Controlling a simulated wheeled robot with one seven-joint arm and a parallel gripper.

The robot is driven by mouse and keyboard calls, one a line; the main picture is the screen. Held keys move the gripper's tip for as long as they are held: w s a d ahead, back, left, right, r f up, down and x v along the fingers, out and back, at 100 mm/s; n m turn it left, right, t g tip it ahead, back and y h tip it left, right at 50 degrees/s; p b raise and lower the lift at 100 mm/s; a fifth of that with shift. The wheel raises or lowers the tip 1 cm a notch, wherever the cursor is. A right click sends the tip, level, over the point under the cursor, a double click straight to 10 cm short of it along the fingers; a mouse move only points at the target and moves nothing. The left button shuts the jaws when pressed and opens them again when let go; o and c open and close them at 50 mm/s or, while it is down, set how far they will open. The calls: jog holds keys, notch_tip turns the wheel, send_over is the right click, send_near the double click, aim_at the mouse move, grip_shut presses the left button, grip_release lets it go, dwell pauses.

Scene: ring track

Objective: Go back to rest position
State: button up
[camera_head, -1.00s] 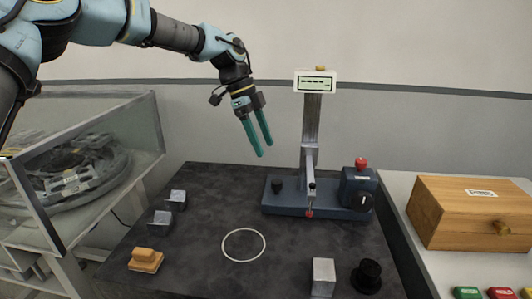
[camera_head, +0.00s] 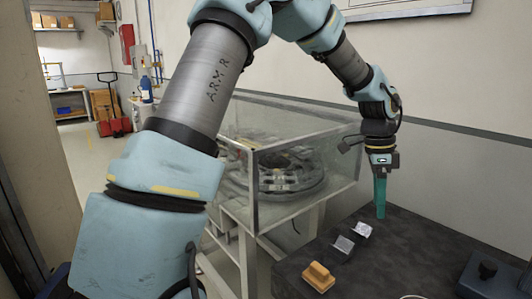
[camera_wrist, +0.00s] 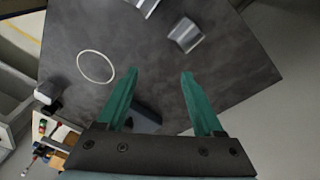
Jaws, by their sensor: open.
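My gripper (camera_head: 380,197) hangs from my arm over the back left part of the dark table, fingers pointing down. In the wrist view its two green fingers (camera_wrist: 158,85) are spread apart with nothing between them. The dark table top (camera_head: 365,265) lies below the fingers. In the wrist view a grey metal block (camera_wrist: 185,33) lies beyond the fingertips, apart from them.
A glass-walled case (camera_head: 300,165) with a ring-shaped machine stands left of the table. Two grey V-shaped blocks (camera_head: 343,245) and an orange block (camera_head: 318,277) sit on the table. A white circle (camera_wrist: 96,67) marks its top. Open floor (camera_head: 85,200) lies at the left.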

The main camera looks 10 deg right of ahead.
jog(key=w+a+f+n+t, duration=0.15)
jog(key=a+n, duration=0.35)
jog(key=a, duration=0.5)
jog(key=w+a+n, duration=0.3)
jog(key=a+n, duration=0.1)
jog(key=a, duration=0.5)
jog(key=s+a+n+t, duration=0.1)
jog(key=s+a+n, duration=0.1)
jog(key=a+n, duration=0.4)
jog(key=s+a+n+y, duration=0.1)
jog(key=s+a+n, duration=0.2)
jog(key=a, duration=1.1)
jog(key=n, duration=0.3)
jog(key=shift+s+a+f+n+t, duration=0.15)
jog(key=shift+s+f+n+t, duration=0.05)
jog(key=shift+f+n+t, duration=0.15)
jog(key=shift+r, duration=0.1)
